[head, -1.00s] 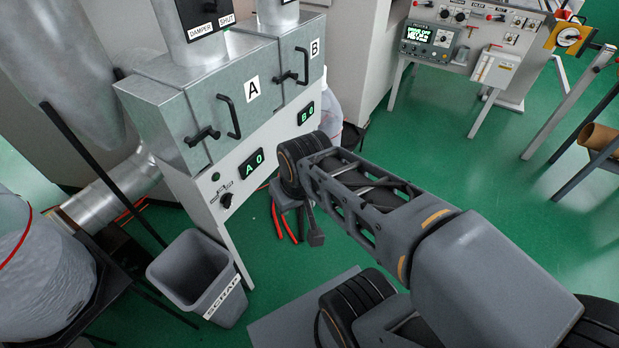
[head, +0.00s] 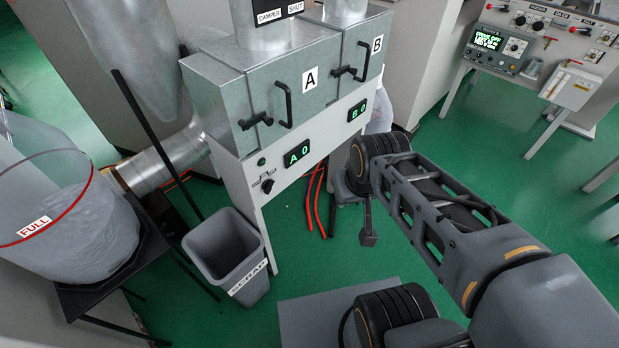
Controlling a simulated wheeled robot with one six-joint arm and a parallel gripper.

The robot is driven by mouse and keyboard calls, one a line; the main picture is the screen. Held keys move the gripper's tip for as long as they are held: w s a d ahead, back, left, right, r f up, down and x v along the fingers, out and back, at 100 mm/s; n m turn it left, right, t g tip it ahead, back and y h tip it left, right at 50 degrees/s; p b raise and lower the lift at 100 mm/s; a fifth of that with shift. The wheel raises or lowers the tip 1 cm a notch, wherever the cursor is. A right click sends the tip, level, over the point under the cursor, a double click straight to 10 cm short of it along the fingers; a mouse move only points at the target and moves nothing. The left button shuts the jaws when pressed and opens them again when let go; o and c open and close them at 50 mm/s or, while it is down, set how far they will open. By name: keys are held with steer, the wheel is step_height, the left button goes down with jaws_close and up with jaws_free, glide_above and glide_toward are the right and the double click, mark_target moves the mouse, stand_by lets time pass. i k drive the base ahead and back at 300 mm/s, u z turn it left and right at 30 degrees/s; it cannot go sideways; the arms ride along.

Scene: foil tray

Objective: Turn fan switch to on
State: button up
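A grey two-door cabinet marked A and B (head: 290,160) stands left of centre in the head view. On its pale lower panel is a small dark knob (head: 267,186) with a little diagram beside it. A round green button or lamp (head: 262,161) sits above it. Any fan lettering is too small to read, so I cannot tell if the knob is the fan switch. My gripper (head: 368,238) seems to hang at the end of my arm, right of the panel and apart from the knob.
A grey scrap bin (head: 228,262) stands below the knob. Left of it is a clear bag marked FULL (head: 75,215) on a dark stand. Two displays read A 0 (head: 297,153) and B 0 (head: 357,110). A control console (head: 500,50) stands back right, with green floor between.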

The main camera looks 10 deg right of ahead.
mark_target(268, 184)
steer(key=z, duration=2.35)
steer(key=k, duration=1.25)
steer(key=u, duration=2.15)
steer(key=i, duration=0.5)
steer(key=z, duration=0.05)
